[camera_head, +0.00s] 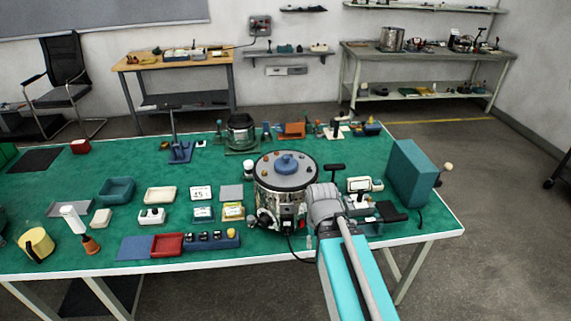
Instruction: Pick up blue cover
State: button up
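A round metal apparatus (285,201) stands on the green table. A blue domed piece (286,163) sits in the middle of its dark top plate and looks like the blue cover. Small orange-brown knobs surround it on the plate. My turquoise arm reaches in from the lower right, and its grey wrist is just right of the apparatus, below the level of the blue piece. My gripper (285,218) appears to be low in front of the apparatus. Its fingers blend with dark and metal parts there, so their opening is unclear. Nothing touches the blue piece.
A tall teal box (411,173) stands on the right of the table (120,258). Small devices and a black pad crowd the space beside my wrist. A glass-sided pot (241,132) stands behind.

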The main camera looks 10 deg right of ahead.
jog(key=o, duration=0.3)
jog(key=shift+o, duration=1.2)
jog(key=shift+w+r, duration=0.25)
notch_tip(320, 180, up, 23)
jog(key=m+p, duration=1.9)
jog(key=p, duration=0.5)
send_over(285, 156)
jog(key=shift+s, duration=0.15)
jog(key=shift+b, duration=0.3)
notch_tip(285, 156, down, 9)
jog(key=b, duration=0.8)
jog(key=shift+r, duration=0.2)
jog(key=shift+b, duration=0.3)
